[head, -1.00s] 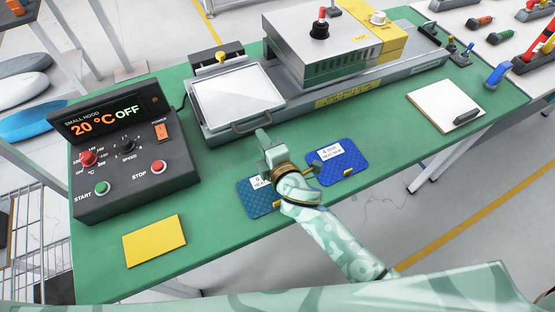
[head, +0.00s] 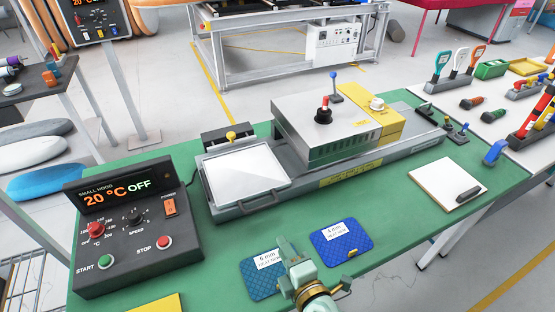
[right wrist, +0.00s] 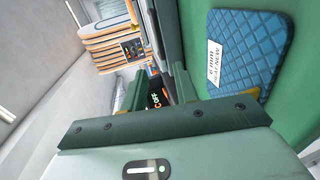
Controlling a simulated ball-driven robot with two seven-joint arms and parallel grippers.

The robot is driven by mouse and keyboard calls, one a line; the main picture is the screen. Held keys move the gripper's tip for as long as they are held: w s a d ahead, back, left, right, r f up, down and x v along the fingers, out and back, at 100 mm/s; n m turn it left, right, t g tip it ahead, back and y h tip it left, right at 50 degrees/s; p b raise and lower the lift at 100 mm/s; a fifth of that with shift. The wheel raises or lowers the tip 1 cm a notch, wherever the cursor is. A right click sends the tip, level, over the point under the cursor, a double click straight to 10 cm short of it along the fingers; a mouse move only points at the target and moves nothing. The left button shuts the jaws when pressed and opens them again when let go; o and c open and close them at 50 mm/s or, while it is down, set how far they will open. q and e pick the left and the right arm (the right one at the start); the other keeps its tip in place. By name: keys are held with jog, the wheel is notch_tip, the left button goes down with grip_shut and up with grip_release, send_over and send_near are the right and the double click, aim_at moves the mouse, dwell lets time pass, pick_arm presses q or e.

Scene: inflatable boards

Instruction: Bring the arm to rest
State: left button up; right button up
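My right gripper (head: 291,254) is low in the head view, over the green table beside the teal 6 mm pad. Its arm comes in from the bottom edge. In the right wrist view its two fingers (right wrist: 154,92) stand apart with nothing between them; part of the control box display shows through the gap. The teal pad (head: 262,284) lies flat on the table and also shows in the right wrist view (right wrist: 250,60). A blue 4 mm pad (head: 345,250) lies to its right. My left gripper is in neither view.
The control box (head: 135,240), reading 20 °C OFF, stands on the table (head: 225,255) at left. A press with a white tray (head: 240,178) and a grey hood (head: 325,138) stands behind the pads. A yellow sheet (head: 158,304) and a notepad (head: 440,186) lie at the sides.

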jog(key=d+m+h, duration=0.2)
jog(key=d, duration=0.2)
jog(key=s+d+m+g+h, duration=0.1)
jog(key=d+m+h, duration=0.1)
jog(key=d+m, duration=0.1)
jog(key=s+d+m+g+h, duration=0.1)
jog(key=d+m+h, duration=0.1)
jog(key=d, duration=0.3)
jog(key=shift+s+d+m, duration=0.25)
jog(key=shift+d+m, duration=0.05)
jog(key=shift+d, duration=0.1)
jog(key=s+d+r+m+g+h, duration=0.2)
jog(key=s+d+m+g+h, duration=0.35)
jog(key=s+d, duration=0.65)
jog(key=s+a+f+m+g+y, duration=0.1)
jog(key=s+a+f+g+y, duration=0.1)
jog(key=f, duration=1.1)
jog(key=s+a+f+m+g+y, duration=0.1)
jog(key=s+a+f+g+y, duration=0.15)
jog(key=f, duration=1.05)
jog(key=s+f+m+g, duration=0.1)
jog(key=s+f, duration=0.6)
jog(key=s, duration=0.3)
jog(key=s+f+m+y, duration=0.1)
jog(key=s+f+m, duration=0.1)
jog(key=s+f, duration=0.6)
jog(key=shift+s+d+g+y, duration=0.3)
jog(key=shift+s+d+g, duration=0.1)
jog(key=shift+s, duration=0.5)
